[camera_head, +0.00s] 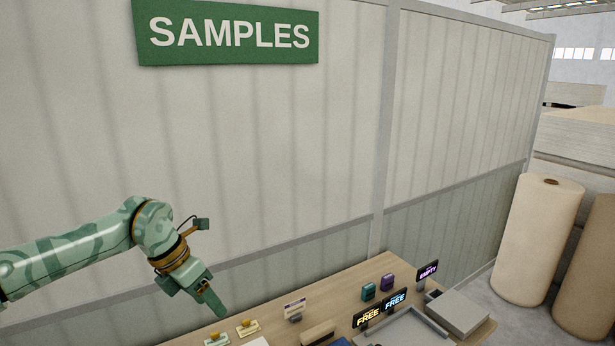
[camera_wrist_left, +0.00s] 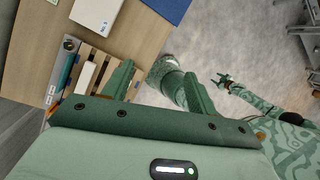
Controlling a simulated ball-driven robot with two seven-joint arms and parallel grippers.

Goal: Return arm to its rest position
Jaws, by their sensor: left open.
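My left arm comes in from the left in the head view, in green camouflage colours. Its gripper (camera_head: 212,300) hangs in the air, pointing down, above the left end of the wooden table (camera_head: 352,283). In the left wrist view the two green fingers of this gripper (camera_wrist_left: 158,82) stand wide apart with nothing between them. Grey floor and part of my own body show past them. A small dark green gripper (camera_wrist_left: 226,82), seemingly my right one, shows far off at the end of a camouflage arm.
The table holds yellow-tagged items (camera_head: 247,327), FREE signs (camera_head: 368,316), an EMPTY sign (camera_head: 428,271), a grey tray (camera_head: 410,328) and a grey box (camera_head: 459,312). A panel wall (camera_head: 300,150) stands behind. The left wrist view shows a wooden slatted crate (camera_wrist_left: 90,72) and white box (camera_wrist_left: 97,14).

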